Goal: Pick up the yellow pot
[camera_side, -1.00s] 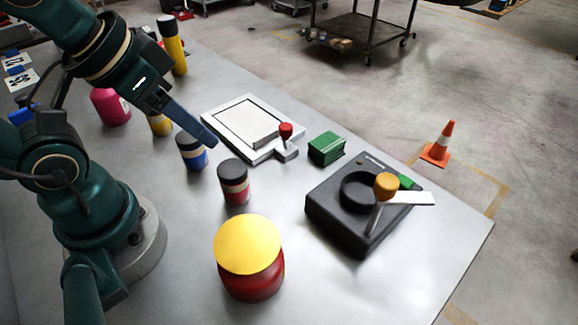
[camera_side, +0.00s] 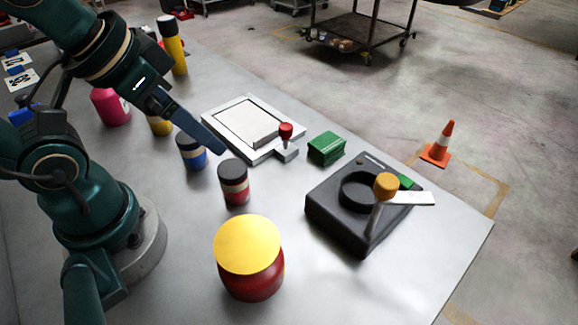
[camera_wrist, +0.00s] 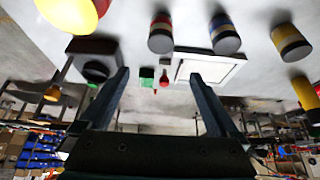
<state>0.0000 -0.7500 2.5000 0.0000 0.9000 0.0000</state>
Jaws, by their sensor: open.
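The yellow pot (camera_side: 161,127) stands upright on the grey table, between the pink bottle and the blue pot. In the side view my arm hides its top. In the wrist view the yellow pot (camera_wrist: 290,42) shows at the upper right with a dark lid and a pale band. My gripper (camera_wrist: 160,76) is open and empty, its two fingers apart. In the side view my gripper (camera_side: 219,150) hangs above the table near the blue pot (camera_side: 192,156) and the red pot (camera_side: 235,190), to the right of the yellow pot and apart from it.
A tall yellow bottle (camera_side: 176,55) and a pink bottle (camera_side: 110,107) stand near the yellow pot. A white tray (camera_side: 222,118), a green block (camera_side: 326,149), a dark box with a lever (camera_side: 335,212) and a red jar with yellow lid (camera_side: 250,280) occupy the table.

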